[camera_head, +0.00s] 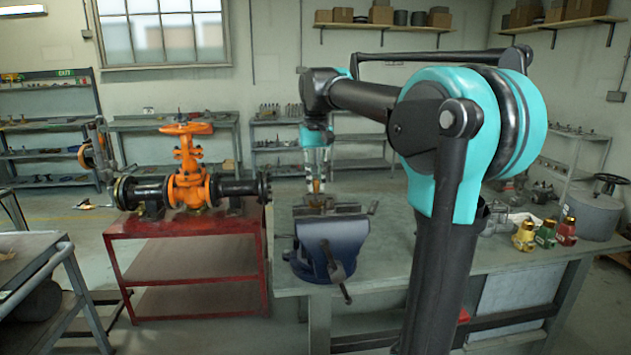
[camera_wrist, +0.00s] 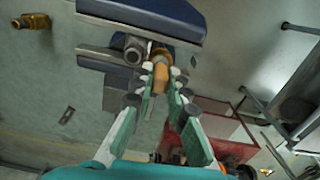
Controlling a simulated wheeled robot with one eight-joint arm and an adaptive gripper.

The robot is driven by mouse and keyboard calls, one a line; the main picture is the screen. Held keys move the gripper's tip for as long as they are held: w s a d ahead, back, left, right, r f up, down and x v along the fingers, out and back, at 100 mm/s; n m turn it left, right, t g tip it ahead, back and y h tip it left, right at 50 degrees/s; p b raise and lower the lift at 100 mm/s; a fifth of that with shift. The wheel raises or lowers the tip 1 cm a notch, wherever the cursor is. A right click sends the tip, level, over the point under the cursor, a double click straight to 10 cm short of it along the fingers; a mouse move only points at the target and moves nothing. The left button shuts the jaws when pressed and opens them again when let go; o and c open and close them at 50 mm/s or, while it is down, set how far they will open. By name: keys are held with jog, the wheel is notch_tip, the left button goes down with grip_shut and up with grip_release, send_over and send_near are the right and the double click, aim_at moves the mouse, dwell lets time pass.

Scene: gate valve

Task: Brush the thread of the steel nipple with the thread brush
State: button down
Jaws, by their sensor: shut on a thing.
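My gripper (camera_wrist: 161,84) is shut on the thread brush (camera_wrist: 160,77), whose orange-tan body shows between the fingertips in the wrist view. A grey ring-ended piece, which looks like the steel nipple (camera_wrist: 133,49), sits at the jaws of the blue vise (camera_wrist: 145,12), just left of the brush's far end. I cannot tell whether the brush touches it. In the head view my gripper (camera_head: 316,181) points down over the vise (camera_head: 331,242). The nipple's thread is too small to make out, and the brush's far end is partly hidden by the fingers.
The vise stands on a grey workbench (camera_head: 385,275). Brass (camera_head: 523,236), green (camera_head: 546,234) and red (camera_head: 566,232) small items stand at its right, near a grey pot (camera_head: 594,214). An orange gate valve (camera_head: 189,180) sits on a red stand (camera_head: 190,224) to the left.

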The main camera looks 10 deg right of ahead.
jog(key=shift+d, duration=0.45)
dwell(0.7)
